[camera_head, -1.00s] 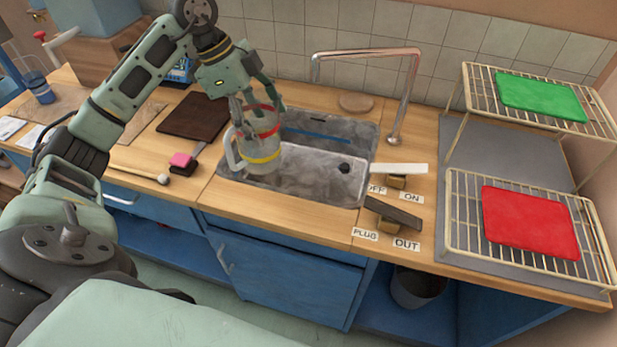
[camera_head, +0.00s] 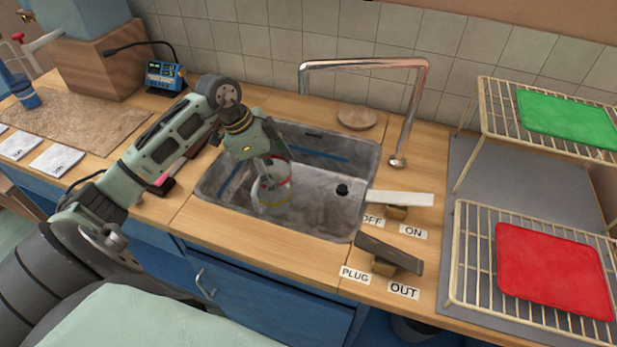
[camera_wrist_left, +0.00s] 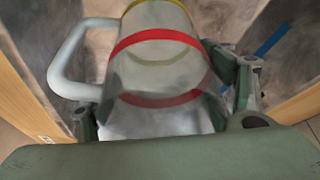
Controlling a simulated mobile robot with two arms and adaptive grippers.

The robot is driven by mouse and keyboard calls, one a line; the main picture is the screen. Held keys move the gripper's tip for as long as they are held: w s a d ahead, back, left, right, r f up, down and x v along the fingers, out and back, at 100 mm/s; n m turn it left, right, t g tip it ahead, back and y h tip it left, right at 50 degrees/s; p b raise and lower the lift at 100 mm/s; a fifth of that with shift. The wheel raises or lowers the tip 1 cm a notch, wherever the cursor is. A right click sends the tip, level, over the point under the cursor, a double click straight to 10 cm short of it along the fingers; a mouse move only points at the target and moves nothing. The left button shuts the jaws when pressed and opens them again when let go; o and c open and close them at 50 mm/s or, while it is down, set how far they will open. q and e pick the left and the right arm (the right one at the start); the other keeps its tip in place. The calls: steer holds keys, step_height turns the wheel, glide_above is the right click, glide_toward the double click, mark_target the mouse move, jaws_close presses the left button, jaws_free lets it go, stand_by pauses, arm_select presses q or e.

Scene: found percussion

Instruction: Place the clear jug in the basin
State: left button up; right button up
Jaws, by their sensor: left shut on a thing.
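The clear jug (camera_head: 272,192) has a red band and a yellow band and is inside the sink basin (camera_head: 325,215), toward its left side. My left gripper (camera_head: 270,170) reaches down into the basin and is shut on the jug near its top. In the left wrist view the jug (camera_wrist_left: 158,75) fills the middle, with its pale handle on the left and a gripper finger (camera_wrist_left: 245,85) along its right side. I cannot tell whether the jug touches the basin floor. My right gripper is not in view.
A tall tap (camera_head: 410,110) arches over the basin's right side. A white lever (camera_head: 400,198) and a dark lever (camera_head: 390,254) stand right of the basin. Wire racks hold a green mat (camera_head: 570,118) and a red mat (camera_head: 553,268). Front counter is clear.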

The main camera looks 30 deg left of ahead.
mark_target(289, 175)
arm_select(q)
step_height(289, 175, down, 2)
steer(key=shift+f, duration=0.15)
steer(key=shift+w+d+r+p, duration=0.2)
steer(key=shift+w+d, duration=0.25)
steer(key=shift+d, duration=0.2)
steer(key=shift+w+d+r+p, duration=0.15)
steer(key=shift+w+d, duration=0.3)
steer(key=shift+d, duration=0.15)
steer(key=w+d, duration=0.1)
steer(key=d, duration=0.1)
steer(key=w+d+f+p, duration=0.1)
steer(key=w+d, duration=0.1)
steer(key=shift+f, duration=0.2)
steer(key=o, duration=1.1)
steer(key=shift+s, duration=0.1)
steer(key=shift+o, duration=1.4)
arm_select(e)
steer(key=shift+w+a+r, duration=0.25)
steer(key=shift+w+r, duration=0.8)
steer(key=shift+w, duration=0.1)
arm_select(q)
steer(key=v, duration=1.2)
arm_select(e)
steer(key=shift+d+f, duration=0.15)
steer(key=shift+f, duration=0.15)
